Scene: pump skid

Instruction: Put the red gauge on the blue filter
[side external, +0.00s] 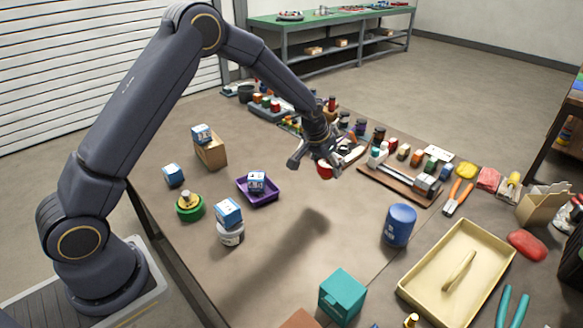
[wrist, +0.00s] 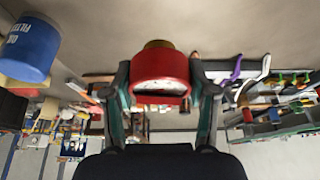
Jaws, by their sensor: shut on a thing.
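The red gauge (wrist: 160,68) is between the two fingers of my gripper (wrist: 162,85) in the wrist view, with a brass-coloured end showing. In the side external view my gripper (side external: 322,160) holds the red gauge (side external: 325,170) above the table, partly covered by the fingers. The blue filter (side external: 398,225) is a blue cylinder standing upright on the table, to the right of and nearer the camera than my gripper, apart from the gauge. It also shows in the wrist view (wrist: 30,50) at the upper left, with white lettering.
A beige tray (side external: 457,268) lies right of the blue filter, and a teal box (side external: 342,296) stands in front. A purple tray (side external: 258,193) and several small blue-white boxes are at left. Tools and small parts crowd the back edge. The table's middle is clear.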

